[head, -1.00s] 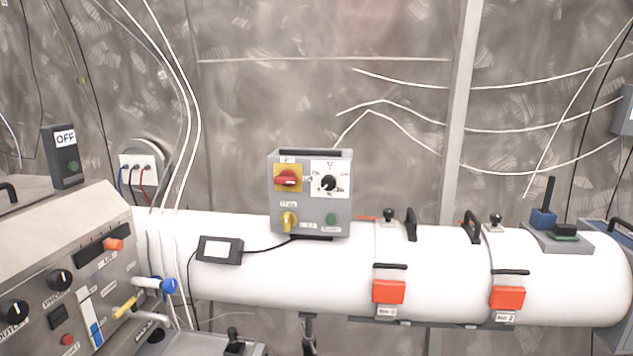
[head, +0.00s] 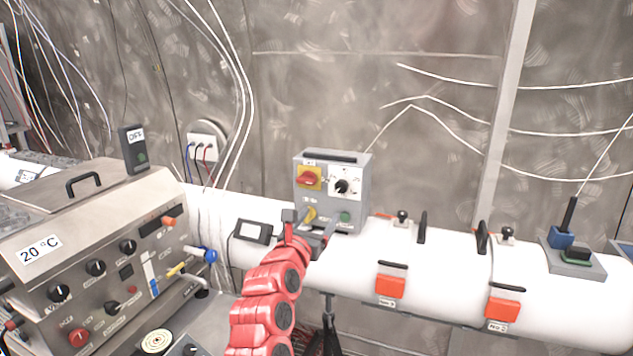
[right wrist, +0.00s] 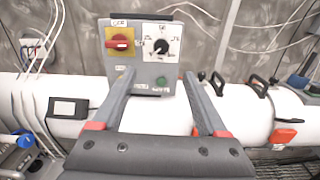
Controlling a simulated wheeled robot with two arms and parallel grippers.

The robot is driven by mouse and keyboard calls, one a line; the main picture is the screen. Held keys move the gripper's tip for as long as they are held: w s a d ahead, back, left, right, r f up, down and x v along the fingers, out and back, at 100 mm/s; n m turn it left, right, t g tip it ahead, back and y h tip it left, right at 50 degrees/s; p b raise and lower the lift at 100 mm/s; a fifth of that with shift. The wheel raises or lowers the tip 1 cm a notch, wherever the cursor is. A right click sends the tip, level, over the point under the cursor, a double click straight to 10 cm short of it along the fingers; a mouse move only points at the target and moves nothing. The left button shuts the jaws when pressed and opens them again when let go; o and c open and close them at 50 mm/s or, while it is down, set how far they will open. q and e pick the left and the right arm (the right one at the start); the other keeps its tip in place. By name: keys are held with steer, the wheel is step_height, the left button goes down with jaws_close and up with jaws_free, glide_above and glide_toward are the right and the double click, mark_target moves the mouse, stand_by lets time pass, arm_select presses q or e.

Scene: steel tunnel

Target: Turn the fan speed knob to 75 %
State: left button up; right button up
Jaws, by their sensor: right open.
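A grey control box (head: 353,207) stands on the white pipe. At its upper right a black knob (head: 341,187) sits on a white dial plate; this looks like the fan speed knob, but its lettering is too small to read. My right gripper (head: 310,230) is in front of the lower part of the box. In the right wrist view its open, empty fingers (right wrist: 158,76) spread below the knob, apart from it. My left gripper is out of view.
A red switch on a yellow plate (head: 309,178) is left of the knob. A yellow knob (head: 309,215) and a green button (head: 345,216) sit lower on the box. A small black-framed device (head: 253,232) lies on the pipe (head: 450,255). A console (head: 100,240) stands at left.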

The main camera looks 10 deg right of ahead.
steer(key=p, duration=0.4)
glide_toward(340, 189)
steer(key=x, duration=0.9)
steer(key=shift+r, duration=0.2)
steer(key=shift+w+d, duration=0.4)
steer(key=shift+w, duration=0.1)
steer(key=shift+f, duration=0.1)
jaws_close()
